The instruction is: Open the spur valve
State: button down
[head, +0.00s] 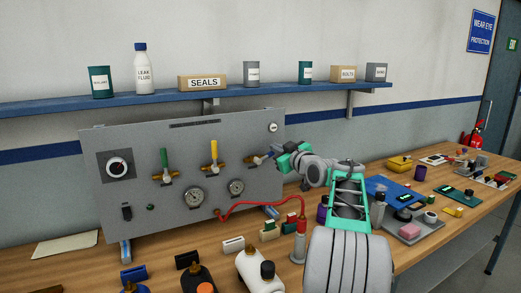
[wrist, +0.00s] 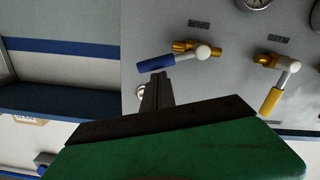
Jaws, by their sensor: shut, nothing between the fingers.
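A grey panel (head: 110,195) carries three brass valves. The green lever (head: 164,159) and yellow lever (head: 214,150) point up; the yellow one also shows in the wrist view (wrist: 272,100). The blue lever (wrist: 155,64) of the right-hand valve (wrist: 190,48) lies roughly sideways, slightly tilted; in the head view my gripper partly hides it. My gripper (head: 272,154) is shut and empty. Its fingertips (wrist: 158,80) are right beside the blue lever, on its upper side; I cannot tell whether they touch.
Gauges (head: 194,197) and a red hose (head: 262,200) sit low on the panel. A blue shelf (head: 150,100) with bottles and boxes runs above it. Bottles (head: 252,268) and small parts crowd the bench in front. Open air lies above the panel's right end.

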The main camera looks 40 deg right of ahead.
jog(key=d+f+m+b, duration=0.1)
jog(key=f+m, duration=0.1)
jog(key=shift+s+d+f+m, duration=0.15)
jog(key=shift+d+m, duration=0.05)
jog(key=shift+m, duration=0.2)
jog(key=shift+f+b, duration=0.2)
jog(key=shift+b, duration=0.1)
jog(key=shift+r, duration=0.1)
jog(key=s+a+r, duration=0.1)
jog(key=s+r, duration=0.3)
jog(key=s, duration=0.6)
jog(key=shift+s+a+r+b, duration=0.25)
jog(key=shift+s+b, duration=0.1)
jog(key=shift+b, duration=0.1)
